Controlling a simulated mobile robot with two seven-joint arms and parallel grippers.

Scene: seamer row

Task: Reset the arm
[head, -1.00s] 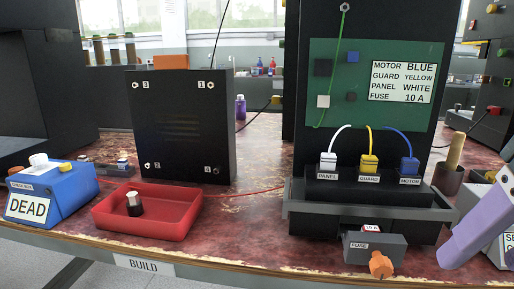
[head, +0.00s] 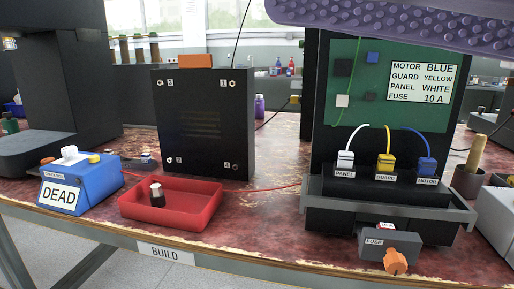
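A purple, studded surface (head: 420,28) fills the top right of the head view, very close to the camera. It looks like a part of my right arm, but I cannot tell which part. It covers the top of the black panel with the green board (head: 385,110). No fingertips show on it. My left arm and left gripper are not in view.
On the bench stand a blue box reading DEAD (head: 72,187), a red tray (head: 205,213) with a small dark-based knob in it, a black numbered box (head: 205,135), a grey plug trough (head: 390,202) and a fuse block (head: 385,245). The bench front edge is clear around the BUILD label (head: 166,252).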

